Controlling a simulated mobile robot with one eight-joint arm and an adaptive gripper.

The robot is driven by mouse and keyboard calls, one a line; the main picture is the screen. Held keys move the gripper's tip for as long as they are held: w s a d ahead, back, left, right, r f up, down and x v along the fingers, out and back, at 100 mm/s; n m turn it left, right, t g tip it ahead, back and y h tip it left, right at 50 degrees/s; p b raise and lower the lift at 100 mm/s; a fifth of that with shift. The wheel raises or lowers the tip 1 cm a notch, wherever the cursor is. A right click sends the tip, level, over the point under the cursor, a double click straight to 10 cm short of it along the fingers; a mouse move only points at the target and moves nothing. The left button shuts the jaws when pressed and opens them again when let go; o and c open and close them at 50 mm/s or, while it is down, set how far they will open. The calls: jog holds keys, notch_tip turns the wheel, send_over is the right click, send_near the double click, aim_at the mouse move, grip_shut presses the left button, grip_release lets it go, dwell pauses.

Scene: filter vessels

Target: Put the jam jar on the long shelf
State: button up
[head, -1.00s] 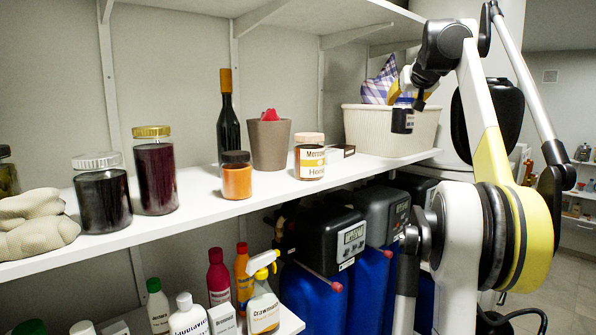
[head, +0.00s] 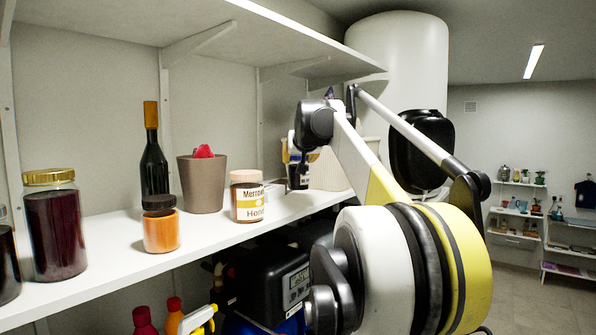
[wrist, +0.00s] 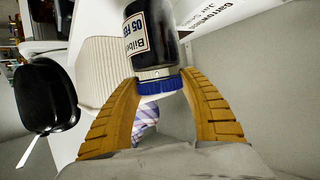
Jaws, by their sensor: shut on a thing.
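The jam jar (wrist: 150,40) is a dark jar with a blue lid and a white label reading "Bilb…" and "05 FE…". In the wrist view my gripper (wrist: 158,84) is shut on it, its ochre fingers on either side of the blue lid. In the head view the jar (head: 298,178) hangs below my gripper (head: 298,152), partly hidden, near the long shelf's right part. I cannot tell how far it is from the shelf's surface. The long white shelf (head: 205,228) runs along the wall.
On the shelf stand a honey jar (head: 247,203), an orange jar (head: 160,231), a grey-brown pot (head: 203,185), a dark bottle (head: 153,170) and a tall gold-lidded jar (head: 55,232). A ribbed basket (head: 328,170) is at the right end. Another shelf (head: 200,18) hangs above.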

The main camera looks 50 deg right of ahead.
jog(key=f, duration=0.3)
jog(key=shift+w+d+f+p, duration=0.1)
jog(key=shift+w+f+p, duration=0.15)
jog(key=shift+f+p, duration=0.05)
jog(key=shift+s+f, duration=0.15)
jog(key=shift+f, duration=0.2)
jog(key=o, duration=1.4)
jog(key=shift+r, duration=0.1)
